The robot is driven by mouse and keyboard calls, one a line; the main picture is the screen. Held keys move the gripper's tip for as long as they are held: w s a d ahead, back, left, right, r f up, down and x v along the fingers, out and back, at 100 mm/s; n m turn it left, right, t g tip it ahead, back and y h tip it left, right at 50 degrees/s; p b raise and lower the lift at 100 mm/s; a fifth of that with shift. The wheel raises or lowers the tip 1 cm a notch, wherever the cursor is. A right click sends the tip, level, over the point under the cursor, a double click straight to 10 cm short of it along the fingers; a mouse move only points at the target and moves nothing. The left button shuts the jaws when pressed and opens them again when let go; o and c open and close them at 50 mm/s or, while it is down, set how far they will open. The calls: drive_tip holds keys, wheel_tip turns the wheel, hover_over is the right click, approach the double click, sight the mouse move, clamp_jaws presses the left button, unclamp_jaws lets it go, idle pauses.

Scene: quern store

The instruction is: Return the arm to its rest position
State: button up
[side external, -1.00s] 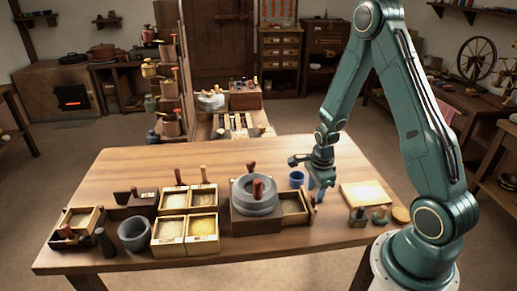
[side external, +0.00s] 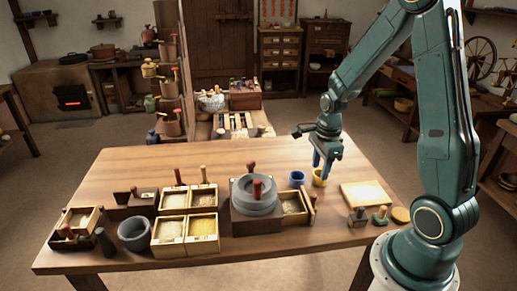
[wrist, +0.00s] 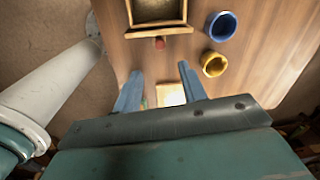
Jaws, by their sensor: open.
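My gripper (side external: 324,174) is open and empty above the table (side external: 220,160). Its two blue fingers are spread and point down in the wrist view (wrist: 160,69). A small yellow cup (side external: 319,178) stands upright on the table, close to the fingers in the side view. In the wrist view the yellow cup (wrist: 213,64) lies right of the right finger, apart from it. A blue cup (side external: 296,178) stands beside it and also shows in the wrist view (wrist: 221,26).
A grey stone quern (side external: 255,195) sits on a dark box with an open drawer (side external: 293,206). Grain boxes (side external: 187,223) and a grey mortar (side external: 134,235) stand left. A pale board (side external: 366,194) and several stamp-like tools (side external: 358,216) lie right. The table's back is clear.

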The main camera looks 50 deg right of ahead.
drive_tip(key=shift+r, duration=0.1)
idle(0.3)
drive_tip(key=s+a+r+n+t, duration=0.1)
drive_tip(key=a+r+n, duration=0.3)
drive_tip(key=r+n, duration=0.25)
drive_tip(key=s+a+r+n+t, duration=0.1)
drive_tip(key=s+a+r+n, duration=0.1)
drive_tip(key=a+r+n, duration=0.4)
drive_tip(key=s+a+r+n+t, duration=0.3)
drive_tip(key=s+a+r+n, duration=0.3)
drive_tip(key=n, duration=0.6)
drive_tip(key=shift+s+r+n, duration=0.35)
drive_tip(key=shift+s+r, duration=0.7)
drive_tip(key=shift+s, duration=0.6)
